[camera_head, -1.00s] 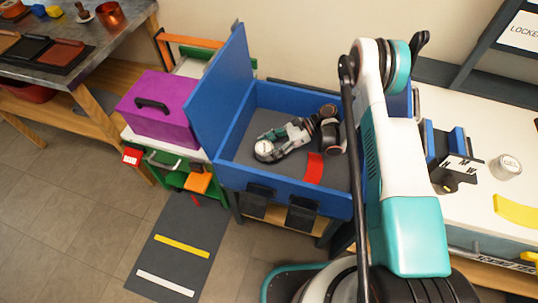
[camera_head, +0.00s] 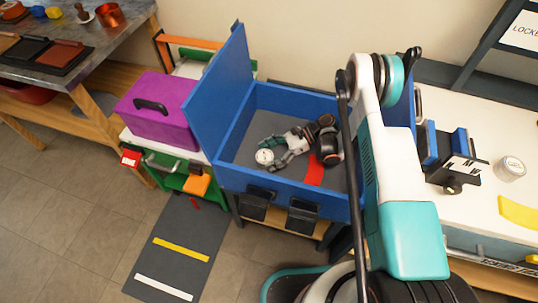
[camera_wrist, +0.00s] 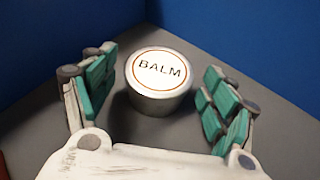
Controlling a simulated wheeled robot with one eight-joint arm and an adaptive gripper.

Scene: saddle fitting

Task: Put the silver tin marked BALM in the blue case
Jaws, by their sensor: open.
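The silver tin marked BALM (camera_wrist: 158,82) stands upright on the grey floor of the blue case in the wrist view. It also shows in the head view (camera_head: 264,156), near the left side of the case. The blue case (camera_head: 283,184) is open, its lid raised at the left. My gripper (camera_wrist: 156,98) is inside the case with its fingers spread on either side of the tin, and a gap shows between each finger and the tin. In the head view my gripper (camera_head: 279,151) reaches from the right toward the tin.
A red strip (camera_head: 315,170) lies on the case floor. A purple box (camera_head: 160,111) stands left of the raised lid. A tin marked GEL (camera_head: 511,168) and a blue-black fixture (camera_head: 452,158) are on the white worktop at right. Blue walls rise close behind the BALM tin.

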